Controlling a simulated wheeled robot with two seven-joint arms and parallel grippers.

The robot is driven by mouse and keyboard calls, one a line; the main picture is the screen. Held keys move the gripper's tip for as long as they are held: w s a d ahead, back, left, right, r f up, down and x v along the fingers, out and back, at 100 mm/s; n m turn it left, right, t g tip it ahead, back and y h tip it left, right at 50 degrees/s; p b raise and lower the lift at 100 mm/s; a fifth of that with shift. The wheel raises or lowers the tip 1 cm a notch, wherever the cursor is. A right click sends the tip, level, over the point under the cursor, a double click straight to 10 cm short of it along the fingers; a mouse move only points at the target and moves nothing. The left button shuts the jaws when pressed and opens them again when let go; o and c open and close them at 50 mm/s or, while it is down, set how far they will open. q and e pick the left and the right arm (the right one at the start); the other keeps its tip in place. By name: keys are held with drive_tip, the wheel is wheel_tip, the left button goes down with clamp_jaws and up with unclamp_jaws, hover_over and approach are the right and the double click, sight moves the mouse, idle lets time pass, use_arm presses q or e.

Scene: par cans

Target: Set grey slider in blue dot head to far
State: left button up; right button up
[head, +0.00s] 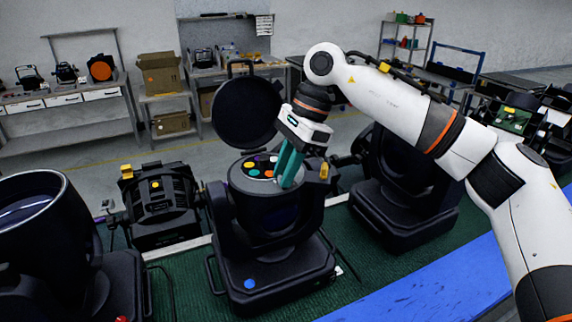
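The blue dot head (265,262) is the black moving-head lamp in the middle, with a blue dot (249,284) on its base. Its round cover (246,113) stands open behind it. The open top shows a round panel (240,178) with several coloured discs, including yellow, orange and teal ones. My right gripper (287,178) points down at the right side of this panel, its teal fingers close together with their tips at the panel. I cannot make out the grey slider; the fingers cover that part of the panel. My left gripper is not in view.
Another black moving head (410,205) stands to the right, behind my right arm. A black lamp (160,205) and a large head (35,225) with a red dot are on the left. A blue strip (430,290) runs along the front right of the green surface.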

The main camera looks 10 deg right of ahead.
drive_tip(key=shift+f, duration=0.1)
clamp_jaws()
drive_tip(key=shift+w+d+b, duration=0.25)
drive_tip(key=shift+d+b, duration=0.05)
drive_tip(key=shift+d, duration=0.85)
drive_tip(key=shift+c, duration=0.3)
unclamp_jaws()
drive_tip(key=shift+o, duration=0.3)
drive_tip(key=shift+d, duration=0.1)
